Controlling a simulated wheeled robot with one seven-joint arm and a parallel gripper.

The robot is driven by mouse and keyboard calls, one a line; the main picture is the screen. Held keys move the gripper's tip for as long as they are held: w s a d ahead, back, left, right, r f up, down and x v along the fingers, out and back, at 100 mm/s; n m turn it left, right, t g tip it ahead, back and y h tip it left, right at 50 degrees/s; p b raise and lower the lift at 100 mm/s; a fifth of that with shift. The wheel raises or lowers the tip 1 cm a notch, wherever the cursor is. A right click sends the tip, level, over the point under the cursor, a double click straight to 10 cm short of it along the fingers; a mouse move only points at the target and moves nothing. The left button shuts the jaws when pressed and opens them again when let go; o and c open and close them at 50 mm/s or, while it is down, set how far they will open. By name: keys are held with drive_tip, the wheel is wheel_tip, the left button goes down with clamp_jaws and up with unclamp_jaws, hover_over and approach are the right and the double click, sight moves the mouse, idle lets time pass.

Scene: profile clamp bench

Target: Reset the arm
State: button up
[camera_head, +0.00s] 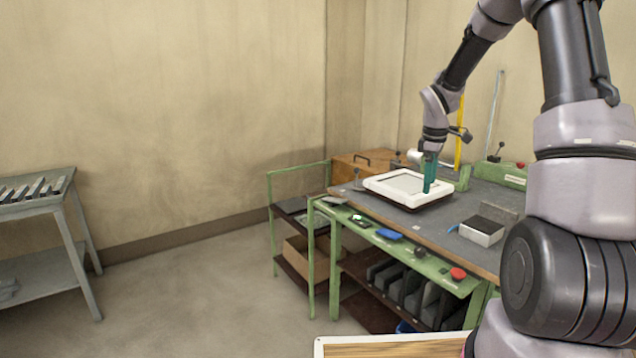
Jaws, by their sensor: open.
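My gripper (430,174) has teal fingers and points down over the green-framed bench (428,229). It is open. Its fingertips are at the right side of a white tray-like frame (377,185) on the bench top. I cannot tell whether they touch it, and I see nothing held between them. My arm comes in from the right and hides part of the bench's right end.
A grey block with a white side (481,231) lies on the bench right of the gripper. A red button (458,274) is on the front rail. A grey rack table (38,205) stands far left. The floor between is clear.

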drive_tip(key=s+a+r+m+t, duration=0.35)
drive_tip(key=s+r+m, duration=0.35)
drive_tip(key=s+r, duration=0.7)
drive_tip(key=s+a+r+m+t+y, duration=0.1)
drive_tip(key=s+a+r+m, duration=0.1)
drive_tip(key=s+r+m, duration=0.2)
drive_tip(key=s+a+r+m+t+y, duration=0.1)
drive_tip(key=s+a+r+m, duration=0.2)
drive_tip(key=s, duration=0.8)
drive_tip(key=shift+s+r+m+y, duration=0.3)
drive_tip(key=shift+r+m, duration=0.2)
drive_tip(key=shift+m, duration=0.3)
